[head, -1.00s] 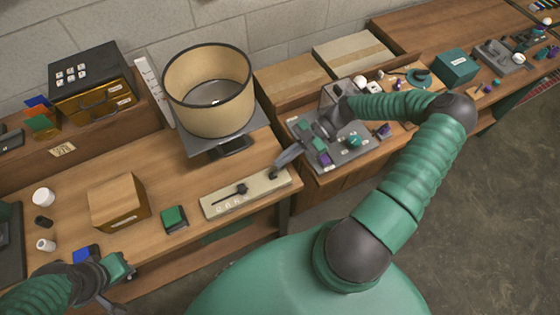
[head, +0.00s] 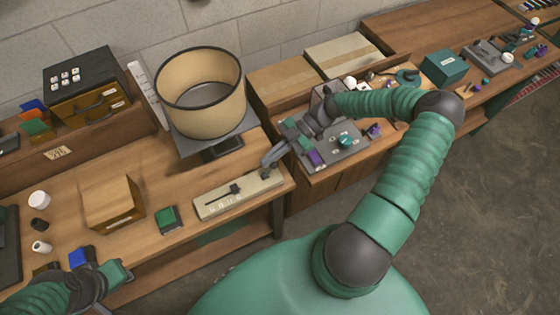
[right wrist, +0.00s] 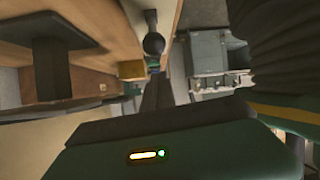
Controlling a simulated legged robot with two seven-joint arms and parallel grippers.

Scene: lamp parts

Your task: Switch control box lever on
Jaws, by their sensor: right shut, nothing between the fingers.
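A long beige box (head: 215,203) with a dark slot and a small black knob (head: 235,188) lies near the front edge of the middle table; I take it as the control box. My right gripper (head: 268,162) is shut and empty above the box's right end. A dark round part shows just below its tip; I cannot tell whether they touch. In the right wrist view a black ball-ended part (right wrist: 153,43) is just beyond my dark fingers (right wrist: 157,92). My left gripper (head: 118,275) is at the lower left, its jaws unclear.
A lampshade (head: 205,115) on a grey stand is behind the box. A wooden cube (head: 108,203) and a green block (head: 167,218) lie left of it. A grey panel (head: 340,150) with coloured parts sits right, under my right arm.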

